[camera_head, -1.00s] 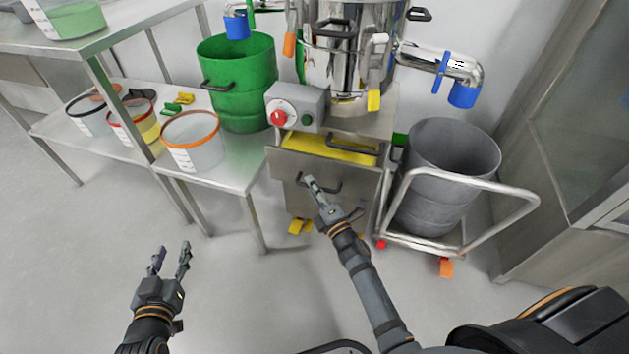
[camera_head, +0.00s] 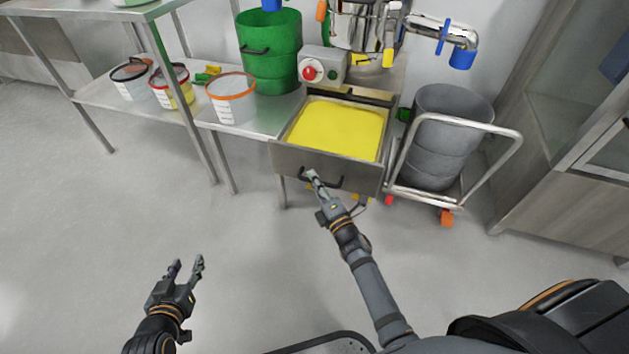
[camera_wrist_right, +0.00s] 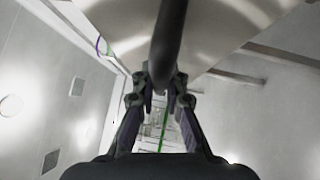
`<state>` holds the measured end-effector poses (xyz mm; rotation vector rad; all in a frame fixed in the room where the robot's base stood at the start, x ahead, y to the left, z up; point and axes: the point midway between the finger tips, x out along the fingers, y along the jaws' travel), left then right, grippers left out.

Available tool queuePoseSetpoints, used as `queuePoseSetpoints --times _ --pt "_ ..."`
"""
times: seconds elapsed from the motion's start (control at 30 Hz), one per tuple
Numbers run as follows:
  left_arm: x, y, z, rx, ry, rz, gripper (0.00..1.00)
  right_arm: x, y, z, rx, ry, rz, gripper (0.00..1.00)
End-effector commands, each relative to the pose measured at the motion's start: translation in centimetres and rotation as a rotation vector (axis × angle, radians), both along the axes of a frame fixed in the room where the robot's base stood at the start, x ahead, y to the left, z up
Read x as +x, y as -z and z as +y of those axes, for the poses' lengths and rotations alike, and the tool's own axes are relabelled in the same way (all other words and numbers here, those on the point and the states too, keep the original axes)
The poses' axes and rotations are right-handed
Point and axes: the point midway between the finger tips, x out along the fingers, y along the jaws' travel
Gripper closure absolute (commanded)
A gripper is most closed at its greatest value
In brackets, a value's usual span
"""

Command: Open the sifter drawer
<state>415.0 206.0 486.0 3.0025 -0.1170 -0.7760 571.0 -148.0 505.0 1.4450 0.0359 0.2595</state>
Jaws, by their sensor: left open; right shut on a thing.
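The sifter drawer (camera_head: 345,173) is pulled well out of the sifter, and its yellow inside (camera_head: 335,128) shows from above. A dark bar handle (camera_head: 335,182) is on its steel front. My right gripper (camera_head: 313,178) is shut on the left part of this handle. In the right wrist view the dark handle (camera_wrist_right: 169,45) runs in between the two fingers (camera_wrist_right: 160,95). My left gripper (camera_head: 186,268) is open and empty above the floor, left of the drawer and away from it.
A grey bin on a wheeled cart (camera_head: 440,196) stands close to the drawer's right side. A steel table (camera_head: 250,120) with a green drum (camera_head: 272,60) and several tubs stands at the left. A red-knobbed control box (camera_head: 323,66) sits above the drawer. The floor in front is clear.

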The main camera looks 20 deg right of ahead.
Motion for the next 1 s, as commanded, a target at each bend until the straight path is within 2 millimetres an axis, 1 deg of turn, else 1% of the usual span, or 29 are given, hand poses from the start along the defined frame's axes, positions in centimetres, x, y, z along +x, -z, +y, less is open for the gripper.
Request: queuePoseSetpoints --times 0.33,0.37,0.5,0.83,0.93,1.0 --pt "0.0 0.0 0.0 -0.001 0.000 0.001 0.58 0.0 0.0 0.0 0.001 0.000 0.000 1.00" --pt "0.0 0.0 0.0 -0.001 0.000 0.000 0.58 0.0 0.0 0.0 0.001 0.000 0.000 0.84" --pt "0.0 0.0 0.0 -0.001 0.000 0.000 0.58 0.0 0.0 0.0 0.001 0.000 0.000 0.65" --pt "0.2 -0.3 0.0 -0.004 -0.004 -0.009 0.58 -0.2 0.0 -0.1 0.001 0.000 0.000 0.64" --pt "0.1 -0.3 0.0 -0.003 -0.003 -0.007 0.58 -1.4 0.3 -0.3 -0.001 0.000 0.003 0.64" --pt "0.1 -0.2 0.0 -0.004 -0.002 -0.006 0.58 -2.9 0.5 -0.6 0.000 0.000 0.004 0.64"
